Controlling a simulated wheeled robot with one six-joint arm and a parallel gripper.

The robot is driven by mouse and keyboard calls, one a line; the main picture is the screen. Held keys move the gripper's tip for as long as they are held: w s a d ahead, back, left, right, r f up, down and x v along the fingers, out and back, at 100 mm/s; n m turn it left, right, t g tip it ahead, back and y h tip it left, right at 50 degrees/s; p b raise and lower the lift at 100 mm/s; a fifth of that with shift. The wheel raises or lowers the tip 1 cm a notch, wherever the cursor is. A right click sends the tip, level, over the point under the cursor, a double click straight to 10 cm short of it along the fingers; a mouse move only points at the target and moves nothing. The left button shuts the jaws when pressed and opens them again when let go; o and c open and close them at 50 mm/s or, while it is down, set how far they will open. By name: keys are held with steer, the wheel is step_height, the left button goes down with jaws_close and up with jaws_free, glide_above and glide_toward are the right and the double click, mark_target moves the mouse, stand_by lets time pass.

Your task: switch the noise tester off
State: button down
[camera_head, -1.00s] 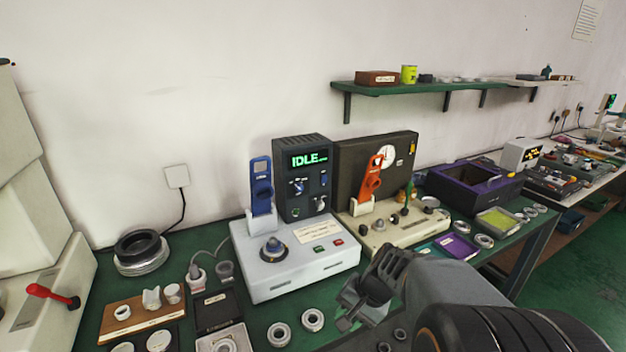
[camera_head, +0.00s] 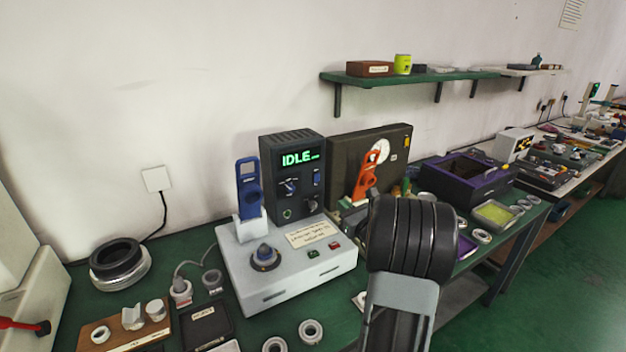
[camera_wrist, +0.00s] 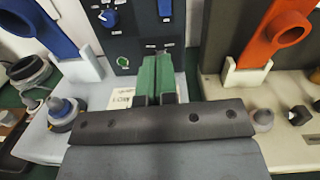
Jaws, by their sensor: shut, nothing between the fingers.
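The noise tester has a pale grey base (camera_head: 278,284) and an upright dark panel (camera_head: 270,158), whose green display (camera_head: 299,158) reads "IDLE". The panel carries a blue knob (camera_head: 289,187) and a blue switch (camera_head: 317,177) at its right; in the wrist view the knob (camera_wrist: 109,18) and switch (camera_wrist: 165,8) show near the top edge. A green button (camera_head: 313,254) and a red button (camera_head: 335,246) sit on the base. My gripper (camera_wrist: 158,62) is shut and empty, its green fingers in front of the panel's lower part. My arm hides it in the head view.
A blue holder (camera_head: 248,185) stands left of the panel. To the right, an orange holder (camera_head: 366,180) stands before another dark panel (camera_head: 345,150). Loose rings (camera_head: 311,331) lie in front of the base. A shelf (camera_head: 410,77) is on the wall above.

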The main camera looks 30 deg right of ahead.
mark_target(318, 175)
steer(key=shift+s+d+r+m+h, duration=0.15)
steer(key=shift+d+r+m+h, duration=0.2)
steer(key=shift+m, duration=0.25)
steer(key=w+p, duration=0.1)
steer(key=w, duration=0.3)
steer(key=w+r+p, duration=0.1)
steer(key=w, duration=0.4)
steer(key=w+p, duration=0.1)
steer(key=w, duration=0.4)
steer(key=shift+d+r+p, duration=0.3)
steer(key=shift+d, duration=0.05)
steer(key=shift+d, duration=0.1)
